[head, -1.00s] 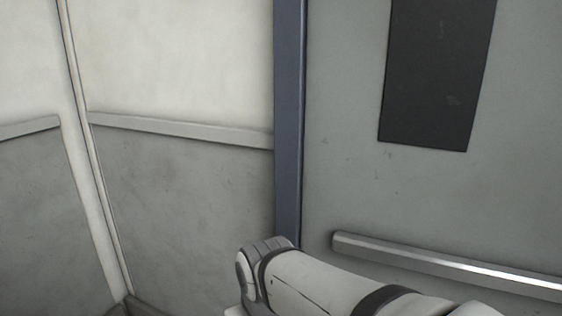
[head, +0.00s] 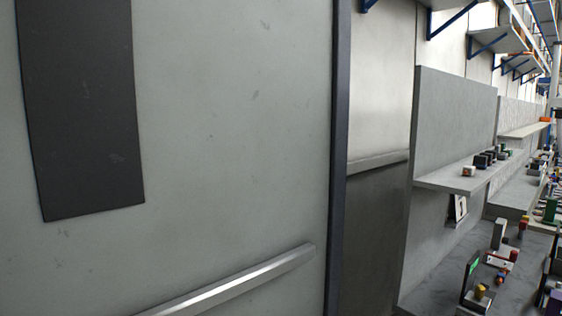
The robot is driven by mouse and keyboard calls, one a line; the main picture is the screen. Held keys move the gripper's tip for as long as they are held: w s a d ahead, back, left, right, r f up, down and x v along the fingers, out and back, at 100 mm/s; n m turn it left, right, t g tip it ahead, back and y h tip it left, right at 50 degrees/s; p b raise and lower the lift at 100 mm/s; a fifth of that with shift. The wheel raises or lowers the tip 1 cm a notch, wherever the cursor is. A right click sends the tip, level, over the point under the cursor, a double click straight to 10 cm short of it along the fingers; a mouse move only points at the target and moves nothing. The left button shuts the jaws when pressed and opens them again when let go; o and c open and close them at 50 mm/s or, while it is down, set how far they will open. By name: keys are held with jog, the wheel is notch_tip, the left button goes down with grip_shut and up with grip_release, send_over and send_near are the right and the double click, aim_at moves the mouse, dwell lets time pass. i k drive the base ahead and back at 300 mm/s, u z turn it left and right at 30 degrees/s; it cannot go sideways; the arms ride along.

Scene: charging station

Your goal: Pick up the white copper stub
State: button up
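I cannot make out a white copper stub in the head view; the objects on the benches at the right are too small and far to tell apart. My gripper is not in view, and no part of my arm shows now.
A grey door (head: 230,130) with a dark panel (head: 85,105) and a metal push bar (head: 240,283) fills the left. At the right, a grey shelf (head: 440,181) holds small dark blocks (head: 485,160). A lower bench (head: 430,292) carries several small coloured parts. Blue brackets (head: 452,22) hold shelves above.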

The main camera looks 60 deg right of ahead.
aim_at(468, 170)
jog(key=z, duration=3.95)
jog(key=i, duration=1.65)
